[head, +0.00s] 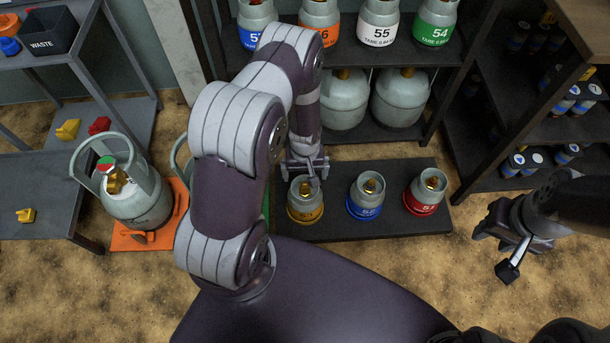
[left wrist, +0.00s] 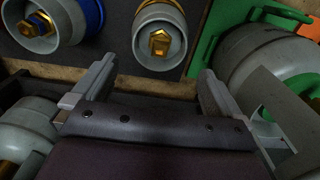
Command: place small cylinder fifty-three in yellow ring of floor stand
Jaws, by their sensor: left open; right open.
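Three small grey cylinders with brass valves stand upright in a row on the low dark floor stand (head: 390,225). One has a yellow band (head: 305,203), the middle one a blue band (head: 366,199), the right one a red band (head: 427,195). Their numbers are too small to read surely, so I cannot tell which is fifty-three. My left gripper (head: 307,172) is open and empty, at the valve of the yellow-banded cylinder; in the left wrist view its fingers (left wrist: 152,88) are apart, with that cylinder (left wrist: 160,38) beyond them. My right gripper (head: 502,252) is open and empty, right of the stand.
A shelf behind holds small cylinders numbered 54 (head: 435,22) and 55 (head: 378,22), with large cylinders (head: 400,97) below. A large cylinder (head: 135,190) stands on an orange base (head: 135,237) at left. Dark shelving stands at right. The floor in front of the stand is clear.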

